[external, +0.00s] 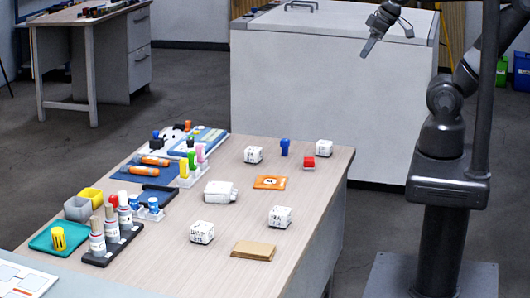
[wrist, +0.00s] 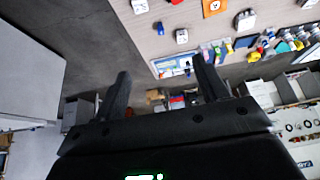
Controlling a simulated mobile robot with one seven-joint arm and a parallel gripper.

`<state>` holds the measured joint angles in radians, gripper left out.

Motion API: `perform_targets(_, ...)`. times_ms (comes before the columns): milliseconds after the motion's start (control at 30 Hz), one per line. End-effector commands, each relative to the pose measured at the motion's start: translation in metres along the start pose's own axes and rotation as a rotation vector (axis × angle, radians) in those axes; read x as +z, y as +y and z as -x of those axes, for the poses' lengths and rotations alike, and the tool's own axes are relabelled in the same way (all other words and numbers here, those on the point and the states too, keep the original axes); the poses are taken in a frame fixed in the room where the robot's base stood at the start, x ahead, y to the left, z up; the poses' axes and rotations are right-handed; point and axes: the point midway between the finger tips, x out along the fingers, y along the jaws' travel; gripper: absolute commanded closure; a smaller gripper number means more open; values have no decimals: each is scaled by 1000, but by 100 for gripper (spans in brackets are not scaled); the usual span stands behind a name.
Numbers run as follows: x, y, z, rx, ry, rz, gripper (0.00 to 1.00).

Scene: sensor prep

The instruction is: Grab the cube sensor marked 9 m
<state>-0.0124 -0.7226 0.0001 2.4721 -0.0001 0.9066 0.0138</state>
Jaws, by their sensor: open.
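Several white cubes with black markings stand apart on the wooden table: one at the back (external: 253,154), one at the back right (external: 324,147), one at the front right (external: 280,217) and one at the front (external: 202,232). The markings are too small for me to tell which cube reads 9 m. My gripper (external: 369,46) is raised beyond the table's back right corner, empty and away from all cubes. In the wrist view my gripper (wrist: 160,66) has its two fingers wide apart, with white cubes (wrist: 182,36) at the top of the picture.
A white device (external: 220,192), an orange packet (external: 270,182), a blue item (external: 285,147) and a red-and-white item (external: 309,162) lie among the cubes. Bottles in a black rack (external: 112,245) crowd the left side. A white chest (external: 330,80) stands behind the table.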

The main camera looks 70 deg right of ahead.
Motion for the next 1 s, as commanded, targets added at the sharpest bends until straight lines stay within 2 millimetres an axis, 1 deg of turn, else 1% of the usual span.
perform_targets(167,-47,-18,2,-23,-37,-6,33)
perform_targets(300,-93,-40,-1,-43,-74,-17,33)
perform_targets(467,-142,-71,-12,-60,-116,-28,33)
perform_targets(600,-180,-105,-27,-71,-153,-36,33)
perform_targets(700,-205,-131,-41,-76,-181,-42,33)
perform_targets(867,-238,-179,-68,-81,-223,-51,33)
perform_targets(900,-244,-192,-76,-82,-233,-52,33)
perform_targets(967,-253,-211,-88,-82,-249,-55,33)
perform_targets(1000,-258,-225,-96,-82,-259,-57,33)
